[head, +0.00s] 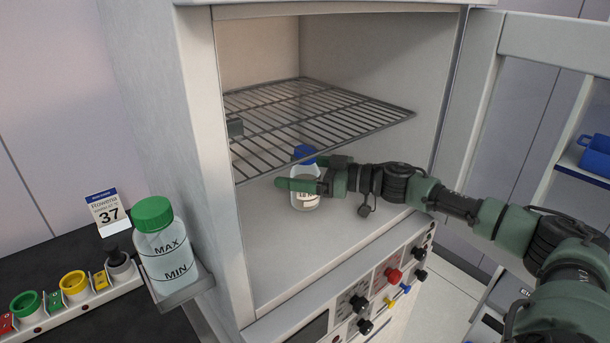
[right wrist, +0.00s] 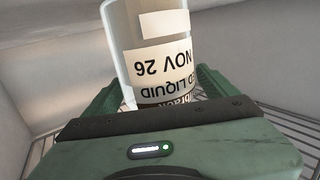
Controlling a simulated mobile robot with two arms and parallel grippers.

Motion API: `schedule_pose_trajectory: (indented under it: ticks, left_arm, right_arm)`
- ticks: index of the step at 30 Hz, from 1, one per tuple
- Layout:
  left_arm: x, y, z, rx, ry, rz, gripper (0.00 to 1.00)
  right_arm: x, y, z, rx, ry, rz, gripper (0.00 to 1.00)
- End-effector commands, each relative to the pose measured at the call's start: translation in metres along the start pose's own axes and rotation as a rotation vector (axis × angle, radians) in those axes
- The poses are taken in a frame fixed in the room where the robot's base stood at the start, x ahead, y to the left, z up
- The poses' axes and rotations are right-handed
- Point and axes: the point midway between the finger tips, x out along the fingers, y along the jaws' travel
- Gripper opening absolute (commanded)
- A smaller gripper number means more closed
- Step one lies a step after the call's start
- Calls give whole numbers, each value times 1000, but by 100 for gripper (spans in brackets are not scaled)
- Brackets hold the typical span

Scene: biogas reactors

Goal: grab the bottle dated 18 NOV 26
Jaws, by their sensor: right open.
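The bottle (head: 306,204) is small and clear with a blue cap and a white label, and stands upright on the floor of the open cabinet. My right gripper (head: 300,173) reaches in from the right, its open fingers on either side of the bottle, not closed on it. In the head view a finger crosses the label, and "18" shows below it. In the right wrist view the bottle (right wrist: 150,48) is upside down between the fingers (right wrist: 155,88). Its label reads "NOV 26" and "LIQUID"; the day is not readable there. My left gripper is not in view.
A wire shelf (head: 310,120) hangs above the bottle and my right gripper. The cabinet door (head: 480,90) stands open at the right. A green-capped bottle (head: 165,250) marked MAX and MIN is in a holder outside at the left. The cabinet floor around the bottle is clear.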

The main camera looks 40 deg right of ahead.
Motion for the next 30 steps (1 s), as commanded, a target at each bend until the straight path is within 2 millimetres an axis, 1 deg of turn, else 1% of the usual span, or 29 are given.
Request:
schedule_pose_trajectory:
  ticks: [1,3,9,11,12,14,15,17,18,19,26,30]
  left_arm:
    - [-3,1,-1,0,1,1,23]
    - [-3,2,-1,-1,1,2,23]
    - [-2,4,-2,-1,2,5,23]
    - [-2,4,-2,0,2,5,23]
    - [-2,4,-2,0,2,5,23]
    - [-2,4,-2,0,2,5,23]
    - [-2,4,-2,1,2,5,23]
    - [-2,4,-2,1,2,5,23]
    - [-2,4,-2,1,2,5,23]
    - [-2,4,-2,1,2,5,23]
    - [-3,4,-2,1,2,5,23]
    - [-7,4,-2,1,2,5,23]
  right_arm:
    - [5,0,-2,1,2,-1,87]
    - [7,0,-1,0,0,0,87]
    - [7,0,1,0,-1,0,87]
    - [7,0,1,0,-1,0,71]
    - [7,0,1,0,-1,0,60]
    - [7,0,1,0,-1,0,43]
    - [7,0,1,0,-1,0,32]
    - [7,0,1,0,-1,0,15]
    - [7,0,1,0,-1,0,4]
    - [7,0,1,0,-1,0,0]
    - [7,0,-1,-1,1,0,0]
    - [6,0,-5,0,1,0,0]
